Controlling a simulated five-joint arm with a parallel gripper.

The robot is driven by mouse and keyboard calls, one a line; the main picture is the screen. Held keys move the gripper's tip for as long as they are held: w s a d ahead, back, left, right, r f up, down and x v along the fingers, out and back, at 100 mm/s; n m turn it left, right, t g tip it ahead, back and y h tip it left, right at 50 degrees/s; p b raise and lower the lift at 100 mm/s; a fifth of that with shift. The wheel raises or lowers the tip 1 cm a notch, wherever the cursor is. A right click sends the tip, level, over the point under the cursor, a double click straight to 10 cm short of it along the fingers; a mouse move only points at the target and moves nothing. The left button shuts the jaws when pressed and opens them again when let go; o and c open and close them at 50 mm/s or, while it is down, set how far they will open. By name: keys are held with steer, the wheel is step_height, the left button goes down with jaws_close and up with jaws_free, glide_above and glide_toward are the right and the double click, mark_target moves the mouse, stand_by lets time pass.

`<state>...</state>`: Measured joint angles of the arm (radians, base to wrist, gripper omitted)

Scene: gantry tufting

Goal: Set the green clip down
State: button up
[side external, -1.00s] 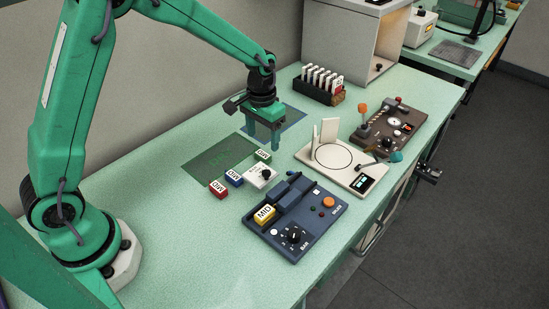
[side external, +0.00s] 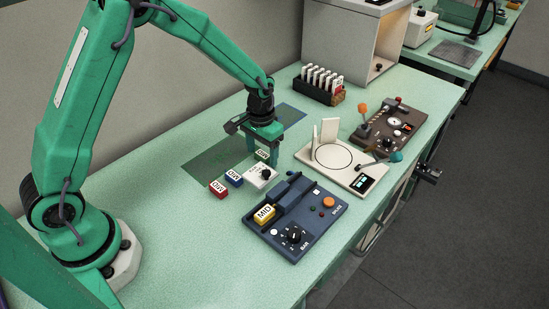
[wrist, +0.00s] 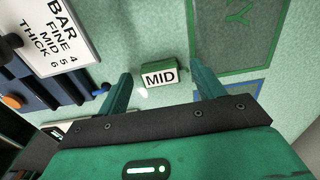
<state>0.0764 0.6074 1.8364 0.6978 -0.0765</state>
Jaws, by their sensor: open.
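The green clip (side external: 262,154) is a small block with a white label. It rests on the bench beside the green mat (side external: 205,167). In the wrist view the clip (wrist: 159,72) shows its label MID between and just beyond the fingertips. My gripper (side external: 262,155) points down over the clip with its fingers spread to either side of it. In the wrist view my gripper (wrist: 166,80) is open, with gaps on both sides of the clip. The fingers partly hide the clip in the side external view.
A dark blue device (side external: 325,225) holds a yellow MID clip (side external: 264,214). A white device (side external: 350,180) stands to the right. Bare bench lies in front.

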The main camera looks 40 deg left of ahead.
mark_target(263, 154)
stand_by(0.3)
steer(key=c, duration=1.1)
steer(key=shift+r, duration=0.85)
step_height(263, 154, up, 2)
steer(key=shift+w+r, duration=0.1)
steer(key=shift+r, duration=0.1)
steer(key=s+d+r, duration=0.2)
steer(key=d, duration=0.1)
steer(key=s+d+r, duration=0.2)
steer(key=d, duration=0.1)
steer(key=s+d+r, duration=0.3)
steer(key=shift+d, duration=0.25)
